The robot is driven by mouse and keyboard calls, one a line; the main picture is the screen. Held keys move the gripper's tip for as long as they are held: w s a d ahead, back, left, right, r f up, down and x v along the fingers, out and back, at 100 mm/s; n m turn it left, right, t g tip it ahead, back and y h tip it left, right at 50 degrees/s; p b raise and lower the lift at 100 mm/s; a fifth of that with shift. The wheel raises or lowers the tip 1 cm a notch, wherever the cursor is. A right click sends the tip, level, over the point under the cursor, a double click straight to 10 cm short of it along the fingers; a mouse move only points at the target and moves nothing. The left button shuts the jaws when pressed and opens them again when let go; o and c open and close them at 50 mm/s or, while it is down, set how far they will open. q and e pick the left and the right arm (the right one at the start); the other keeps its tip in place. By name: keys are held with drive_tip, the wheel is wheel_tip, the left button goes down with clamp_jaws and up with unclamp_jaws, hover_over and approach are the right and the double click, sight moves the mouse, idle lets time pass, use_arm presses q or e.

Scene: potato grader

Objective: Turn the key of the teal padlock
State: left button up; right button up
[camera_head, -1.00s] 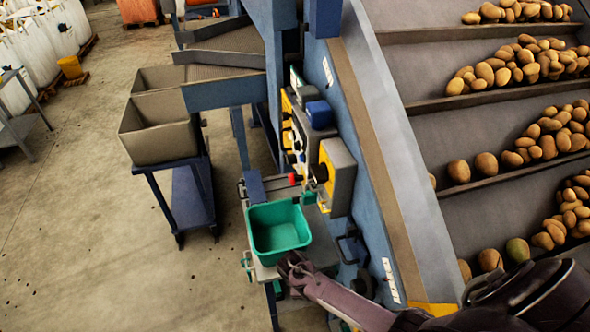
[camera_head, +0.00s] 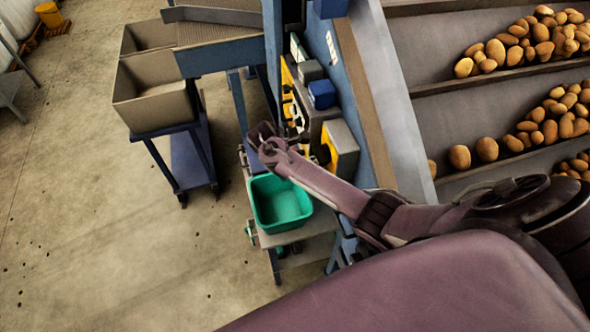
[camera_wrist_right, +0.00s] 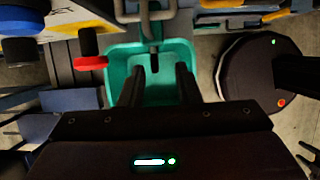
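My right gripper (camera_head: 262,136) is in front of the control panel, above the teal bin (camera_head: 280,203). In the right wrist view its two dark fingers (camera_wrist_right: 159,87) are apart, with the teal bin (camera_wrist_right: 160,94) behind them. My left gripper is not in view.
A yellow-and-grey box (camera_head: 341,148) and a blue block (camera_head: 322,94) sit on the panel. Potatoes lie on the conveyor (camera_head: 460,110).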

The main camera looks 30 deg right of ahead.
drive_tip(key=shift+w+d+f, duration=0.1)
drive_tip(key=shift+d+f, duration=0.15)
drive_tip(key=shift+f, duration=0.2)
drive_tip(key=shift+w+d+f, duration=0.1)
drive_tip(key=shift+d+f, duration=0.1)
drive_tip(key=shift+f, duration=0.25)
drive_tip(key=shift+w+d+f, duration=0.1)
drive_tip(key=shift+w+f, duration=0.05)
drive_tip(key=shift+f, duration=0.1)
drive_tip(key=shift+r, duration=0.1)
drive_tip(key=shift+c, duration=0.3)
drive_tip(key=c, duration=0.5)
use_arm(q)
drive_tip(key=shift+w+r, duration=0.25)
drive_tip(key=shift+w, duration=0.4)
use_arm(e)
clamp_jaws()
